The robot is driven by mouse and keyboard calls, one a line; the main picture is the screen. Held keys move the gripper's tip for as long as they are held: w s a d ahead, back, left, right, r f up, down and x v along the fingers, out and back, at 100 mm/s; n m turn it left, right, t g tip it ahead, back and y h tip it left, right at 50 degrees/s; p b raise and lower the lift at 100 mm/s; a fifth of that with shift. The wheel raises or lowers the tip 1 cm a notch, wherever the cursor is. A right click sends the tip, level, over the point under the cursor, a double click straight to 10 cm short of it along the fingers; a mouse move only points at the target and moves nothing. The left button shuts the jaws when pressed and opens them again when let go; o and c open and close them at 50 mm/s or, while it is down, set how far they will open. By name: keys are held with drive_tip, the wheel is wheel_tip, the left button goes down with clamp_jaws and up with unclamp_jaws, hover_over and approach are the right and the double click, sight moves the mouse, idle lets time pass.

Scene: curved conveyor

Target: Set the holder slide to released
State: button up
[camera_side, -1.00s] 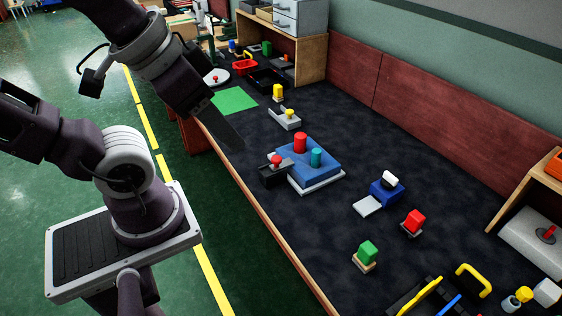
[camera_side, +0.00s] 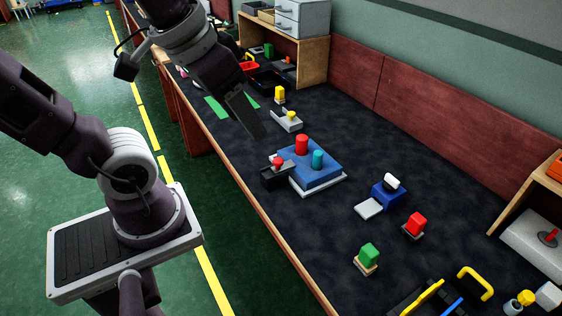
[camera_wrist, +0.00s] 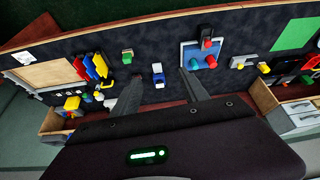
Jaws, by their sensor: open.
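A blue fixture (camera_side: 322,175) on a light base plate stands mid-bench, with a red cylinder (camera_side: 302,144) and a teal cylinder (camera_side: 318,159) on top. Beside it, on the bench-edge side, is a dark block (camera_side: 277,177) with a red knob (camera_side: 278,161). A grey piece with a yellow knob (camera_side: 291,115) lies farther back. I cannot tell for sure which is the holder slide, or its setting. My gripper (camera_side: 260,132) is open, empty and above the bench. In the wrist view, the blue fixture (camera_wrist: 188,53) is beyond the right finger of my gripper (camera_wrist: 160,73).
A blue block with a white top (camera_side: 388,193), a red block (camera_side: 415,222) and a green block (camera_side: 368,254) stand to the right. A green mat (camera_side: 216,107) and a wooden shelf (camera_side: 311,66) are farther back.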

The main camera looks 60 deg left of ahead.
drive_tip(key=w+a+f+n+g, duration=0.1)
drive_tip(key=w+a+f, duration=0.15)
drive_tip(key=w, duration=0.25)
drive_tip(key=w+a+f+n+g, duration=0.1)
drive_tip(key=w+a+n, duration=0.1)
drive_tip(key=w+a, duration=0.3)
drive_tip(key=n+g, duration=0.3)
drive_tip(key=n, duration=0.2)
hover_over(278, 160)
wheel_tip(278, 160, down, 22)
drive_tip(key=shift+r, duration=0.1)
wheel_tip(278, 160, down, 6)
drive_tip(key=shift+r, duration=0.1)
drive_tip(key=shift+f, duration=0.5)
clamp_jaws()
